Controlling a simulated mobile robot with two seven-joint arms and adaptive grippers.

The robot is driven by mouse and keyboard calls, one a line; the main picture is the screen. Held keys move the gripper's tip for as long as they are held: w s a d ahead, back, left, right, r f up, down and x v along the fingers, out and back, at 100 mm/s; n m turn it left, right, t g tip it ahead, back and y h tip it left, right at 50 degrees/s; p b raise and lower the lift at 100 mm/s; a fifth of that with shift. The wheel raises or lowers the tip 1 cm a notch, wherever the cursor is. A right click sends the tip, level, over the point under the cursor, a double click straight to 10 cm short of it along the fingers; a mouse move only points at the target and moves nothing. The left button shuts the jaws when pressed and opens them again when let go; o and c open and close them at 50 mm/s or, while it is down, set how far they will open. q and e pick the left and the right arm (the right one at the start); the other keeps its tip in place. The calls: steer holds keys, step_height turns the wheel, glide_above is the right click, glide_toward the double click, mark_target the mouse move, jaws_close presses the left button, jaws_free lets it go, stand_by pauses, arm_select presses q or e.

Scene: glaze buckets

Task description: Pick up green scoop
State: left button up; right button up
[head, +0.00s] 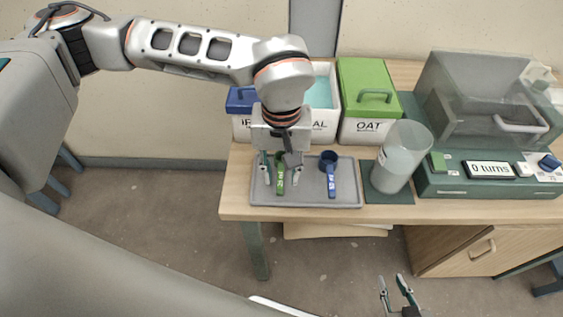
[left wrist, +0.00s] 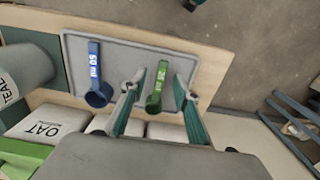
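The green scoop (head: 280,182) lies on the grey tray (head: 347,198), its handle toward the tray's front edge. In the left wrist view the green scoop (left wrist: 156,88) lies between the two fingers of my left gripper (left wrist: 161,78), with a gap on each side. My left gripper (head: 281,174) points down over the left part of the tray and is open. In the head view it partly hides the scoop's cup. My right gripper (head: 395,287) is at the bottom edge of the head view, away from the table, open and empty.
A blue scoop (head: 331,183) lies on the tray to the right. A clear container (head: 400,155) stands right of the tray, beside a green machine (head: 460,185). White bins, one labelled OAT (head: 368,128) with a green lid, stand behind. The tray's right end is bare.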

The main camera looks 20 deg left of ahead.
arm_select(q)
step_height(320, 180, down, 4)
steer(key=shift+s+a+f, duration=0.1)
steer(key=shift+a, duration=0.05)
steer(key=c, duration=0.8)
jaws_close()
step_height(320, 180, up, 20)
steer(key=p, duration=0.1)
step_height(320, 180, up, 8)
steer(key=p, duration=0.7)
glide_above(280, 185)
